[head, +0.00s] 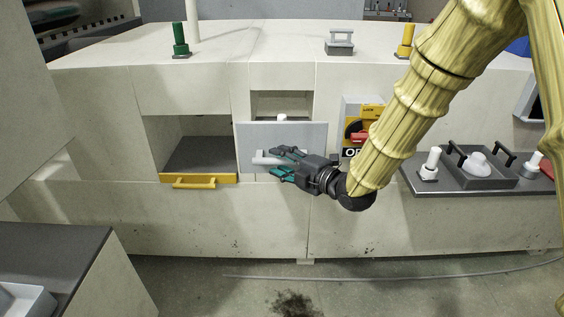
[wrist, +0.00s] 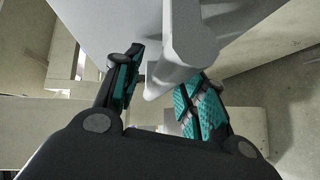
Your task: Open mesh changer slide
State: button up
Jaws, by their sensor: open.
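A flat light-grey panel (head: 309,133), likely the mesh changer slide's front, stands before a small recess (head: 282,100) in the pale machine. The panel also shows in the wrist view (wrist: 110,22). A pale round bar handle (head: 262,157) sticks out from it. My gripper (head: 277,162) is at the handle, fingers spread. In the wrist view the handle (wrist: 180,45) runs between the open teal fingers (wrist: 163,82), nearer the right one; I cannot tell whether either touches it. A white piece (head: 282,116) shows in the recess above the panel; the rest is hidden.
An open bay with a dark floor and yellow handle (head: 197,182) lies left. A yellow lock unit with a red lever (head: 359,136) is right of my gripper, partly hidden by my arm. A cable (head: 400,278) lies on the floor.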

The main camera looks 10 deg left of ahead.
jog(key=v, duration=1.2)
jog(key=s+d+f+m+g+h+p, duration=0.1)
jog(key=s+d+f+m+h+p, duration=0.25)
jog(key=f, duration=0.55)
jog(key=s+d+f+m+g+h, duration=0.1)
jog(key=s+d+f+m+h, duration=0.2)
jog(key=f+m, duration=0.5)
jog(key=s+d+f+m+g+h+p, duration=0.15)
jog(key=s+d+f+m, duration=0.3)
jog(key=f, duration=0.55)
jog(key=s+d+f+m+g+h+p, duration=0.1)
jog(key=s+d+f+m+g, duration=0.1)
jog(key=s, duration=0.6)
jog(key=s+d+f+m+g+h+p, duration=0.1)
jog(key=s+d+f+m+g+h, duration=0.1)
jog(key=s+d+f+m, duration=0.3)
jog(key=s+d+f+m+g+h+p, duration=0.1)
jog(key=s+d+f+m+g+h, duration=0.1)
jog(key=s, duration=0.9)
notch_tip(320, 180, down, 3)
jog(key=shift+s+d+f+m, duration=0.1)
jog(key=shift+s+d+m, duration=0.15)
jog(key=shift+d+m, duration=0.7)
jog(key=shift+w+a+g, duration=0.1)
jog(key=shift+g, duration=0.15)
